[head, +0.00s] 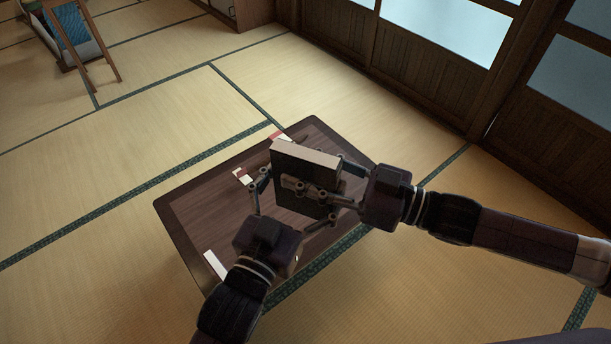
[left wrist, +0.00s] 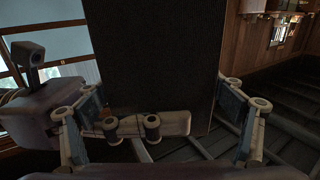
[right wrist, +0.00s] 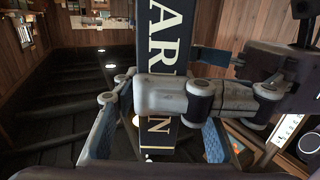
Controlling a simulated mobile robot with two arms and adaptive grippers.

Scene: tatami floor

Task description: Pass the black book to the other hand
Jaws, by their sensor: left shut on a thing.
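The black book (head: 294,172) stands upright above the low table, its pale page edge facing up. My left gripper (head: 292,203) is shut on the book from the near side. In the left wrist view the book's dark cover (left wrist: 155,55) fills the space between the left fingers. My right gripper (head: 318,180) reaches in from the right, with one finger across the near face of the book. In the right wrist view the lettered spine (right wrist: 165,40) stands between the open right fingers, with gaps beside it. A left finger crosses the spine and hides some letters.
The dark low table (head: 205,207) lies under both grippers. A red and white item (head: 279,136), a small white and red item (head: 241,176) and a white strip (head: 214,265) lie on it.

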